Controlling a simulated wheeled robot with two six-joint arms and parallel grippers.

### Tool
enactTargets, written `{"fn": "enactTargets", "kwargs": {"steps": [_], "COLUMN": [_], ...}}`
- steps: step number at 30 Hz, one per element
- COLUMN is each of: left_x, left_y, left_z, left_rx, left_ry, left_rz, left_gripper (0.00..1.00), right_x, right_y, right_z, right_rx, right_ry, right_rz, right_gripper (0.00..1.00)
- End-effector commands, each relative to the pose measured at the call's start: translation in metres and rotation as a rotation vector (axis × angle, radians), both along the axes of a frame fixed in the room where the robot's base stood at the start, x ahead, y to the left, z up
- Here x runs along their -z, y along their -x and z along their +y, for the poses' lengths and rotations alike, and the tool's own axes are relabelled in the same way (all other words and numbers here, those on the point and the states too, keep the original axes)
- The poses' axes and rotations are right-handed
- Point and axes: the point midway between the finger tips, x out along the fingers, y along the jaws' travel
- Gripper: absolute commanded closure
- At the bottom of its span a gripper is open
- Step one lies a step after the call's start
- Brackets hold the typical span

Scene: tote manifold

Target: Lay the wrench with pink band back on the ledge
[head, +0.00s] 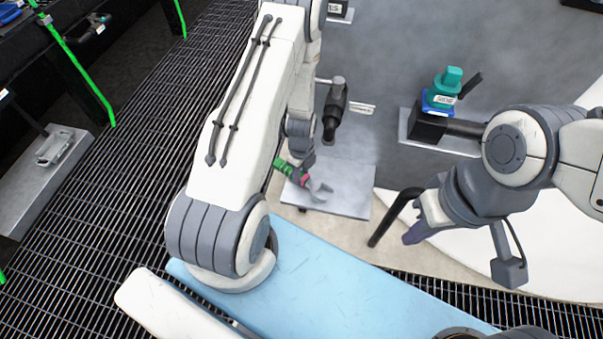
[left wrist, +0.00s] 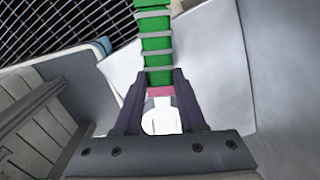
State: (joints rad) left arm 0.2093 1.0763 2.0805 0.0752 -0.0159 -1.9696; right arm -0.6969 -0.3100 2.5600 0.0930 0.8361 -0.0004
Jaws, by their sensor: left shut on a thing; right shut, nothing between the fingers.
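The wrench (head: 319,190) has a green handle, a pink band and a grey open-ended head. My left gripper (head: 298,173) is shut on it near the pink band. In the left wrist view the green handle (left wrist: 156,45) runs up and away from between the fingers, with the pink band close to the fingertips. The pale grey ledge (head: 350,188) is a flat plate against the wall; the wrench head shows over its left part. I cannot tell whether the wrench touches it. My right gripper (head: 415,232) is shut and empty, right of the ledge.
A dark valve fitting (head: 334,110) with a tagged lever stands above the ledge. A teal and blue valve (head: 443,90) is on the wall to the right. A black bar (head: 393,217) is near my right gripper. Dark grating (head: 140,140) covers the left.

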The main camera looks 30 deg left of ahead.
Motion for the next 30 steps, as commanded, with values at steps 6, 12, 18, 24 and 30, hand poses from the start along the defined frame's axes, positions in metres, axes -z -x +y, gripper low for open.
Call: {"fn": "enactTargets", "kwargs": {"steps": [6, 12, 18, 24, 30], "left_x": [0.0009, 0.0049, 0.0089, 0.0087, 0.0089], "left_y": [-0.0002, -0.0002, -0.0003, -0.0002, 0.0000], "left_z": [0.0001, 0.0001, 0.0000, 0.0000, -0.0001], "left_rx": [0.000, 0.001, 0.001, 0.001, 0.001], "left_ry": [0.000, 0.000, 0.000, 0.000, 0.000], "left_rz": [0.000, -0.001, -0.001, -0.001, 0.000], "left_gripper": [1.00, 1.00, 1.00, 0.26, 0.26], "right_x": [0.0006, 0.0032, 0.0057, 0.0052, 0.0052], "right_y": [0.0000, 0.0000, 0.0000, 0.0000, 0.0000], "right_z": [0.0001, 0.0000, 0.0000, 0.0000, 0.0000], "right_rx": [0.000, 0.000, 0.000, 0.000, 0.000], "right_ry": [0.000, 0.000, 0.000, 0.000, 0.000], "right_rz": [0.000, 0.000, 0.000, 0.000, 0.000], "right_gripper": [1.00, 1.00, 1.00, 1.00, 1.00]}}
